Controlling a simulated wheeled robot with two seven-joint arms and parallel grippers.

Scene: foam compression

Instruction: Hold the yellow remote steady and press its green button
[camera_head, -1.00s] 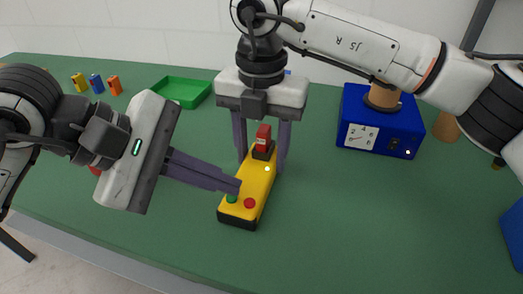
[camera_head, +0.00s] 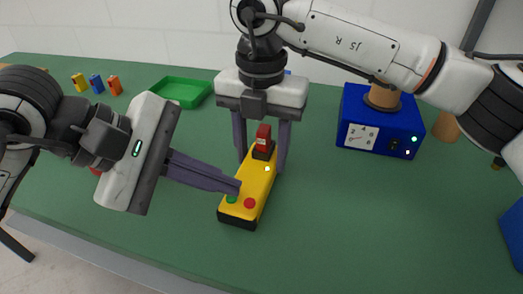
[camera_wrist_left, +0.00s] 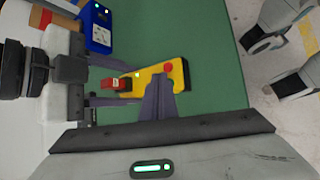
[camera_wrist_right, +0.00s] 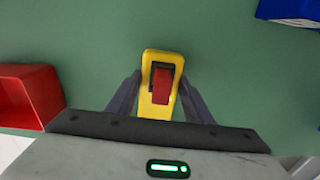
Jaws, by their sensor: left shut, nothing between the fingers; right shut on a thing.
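The yellow remote (camera_head: 257,186) lies on the green table, with black ends. Its green button (camera_head: 231,199) and red button (camera_head: 250,203) are at the near end, and a red switch (camera_head: 263,137) stands at the far end. My right gripper (camera_head: 262,163) is shut on the remote from above, one finger on each side near the red switch. My left gripper (camera_head: 238,187) is shut and empty, its fingertips at the green button, which looks pressed low.
A blue box (camera_head: 379,122) with a dial and lit green lamp stands at the right back. A green tray (camera_head: 180,93) and several small coloured blocks (camera_head: 96,83) lie at the left back. A red tray (camera_wrist_right: 28,97) shows in the right wrist view.

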